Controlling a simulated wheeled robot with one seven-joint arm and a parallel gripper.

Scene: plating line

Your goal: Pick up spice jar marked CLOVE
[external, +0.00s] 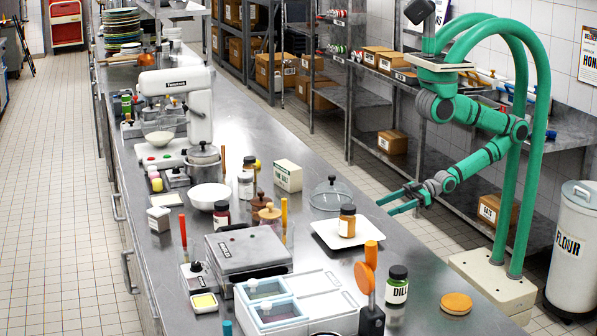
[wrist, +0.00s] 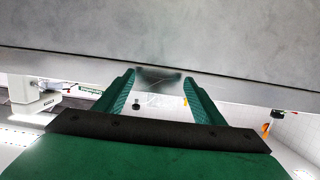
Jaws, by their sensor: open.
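My gripper (external: 385,207) is open and empty, its fingers reaching left over the counter's right edge, a little right of a white square plate. In the wrist view my gripper (wrist: 160,76) has a clear gap between its green fingers. A spice jar with an orange-brown body and dark lid (external: 347,221) stands upright on the plate, apart from the fingers; its label is too small to read. Other jars are a dark red one (external: 221,214), a pale one (external: 245,186) and one marked DILL (external: 397,287). I cannot tell which jar is marked CLOVE.
The white plate (external: 322,236) lies near a glass lid (external: 331,196). A white bowl (external: 209,194) and mixer (external: 190,100) stand farther left. The counter's right edge is mostly clear.

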